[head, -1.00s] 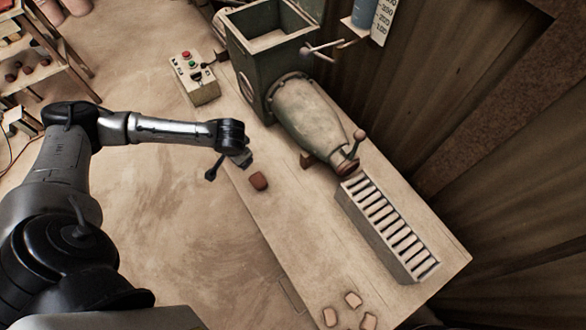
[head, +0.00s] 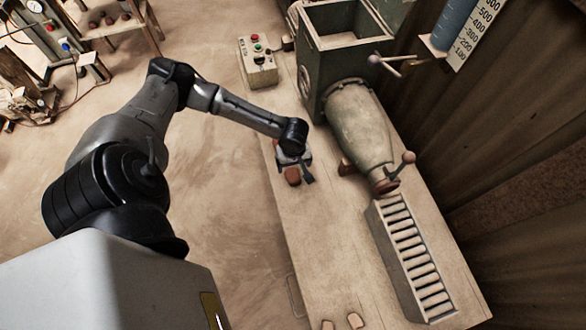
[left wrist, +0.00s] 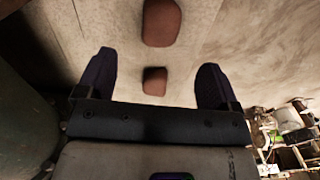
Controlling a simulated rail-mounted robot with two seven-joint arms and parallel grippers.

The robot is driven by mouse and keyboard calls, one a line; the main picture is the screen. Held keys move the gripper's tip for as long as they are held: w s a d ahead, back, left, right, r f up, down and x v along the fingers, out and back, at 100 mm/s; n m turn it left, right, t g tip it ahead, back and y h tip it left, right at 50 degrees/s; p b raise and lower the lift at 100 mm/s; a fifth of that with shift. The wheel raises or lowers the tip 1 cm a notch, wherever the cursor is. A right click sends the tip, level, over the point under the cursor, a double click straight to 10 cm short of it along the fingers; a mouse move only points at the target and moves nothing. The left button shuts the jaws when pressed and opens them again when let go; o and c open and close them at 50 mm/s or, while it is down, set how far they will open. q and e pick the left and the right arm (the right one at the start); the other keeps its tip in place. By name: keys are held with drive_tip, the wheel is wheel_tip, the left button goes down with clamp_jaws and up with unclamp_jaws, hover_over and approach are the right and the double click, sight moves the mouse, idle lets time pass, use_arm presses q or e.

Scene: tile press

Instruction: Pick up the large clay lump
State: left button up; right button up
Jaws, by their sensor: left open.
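A reddish-brown clay lump (head: 292,177) lies near the left edge of the wooden bench, partly hidden by my left gripper (head: 295,168) just above it. In the left wrist view two brown lumps show: a bigger-looking lump (left wrist: 161,22) beyond the fingertips, and a smaller-looking lump (left wrist: 155,80) between the fingers. My left gripper (left wrist: 157,60) is open, with no visible contact with either lump. I cannot tell for sure which of the two the head view shows. My right gripper is not in view.
The green extruder (head: 360,125) stands on the bench to the right, its nozzle near a roller rack (head: 412,255). A control box (head: 257,65) with buttons sits behind. The bench's middle is clear.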

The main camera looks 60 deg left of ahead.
use_arm(q)
hover_over(293, 175)
wheel_tip(293, 175, down, 4)
drive_tip(key=shift+f+b, duration=0.2)
drive_tip(key=shift+b, duration=0.15)
wheel_tip(293, 175, down, 4)
drive_tip(key=shift+a+r+b, duration=0.1)
drive_tip(key=shift+r+b, duration=0.05)
drive_tip(key=shift+b, duration=0.45)
drive_tip(key=shift+f, duration=0.75)
drive_tip(key=shift+c, duration=0.2)
drive_tip(key=c, duration=1.1)
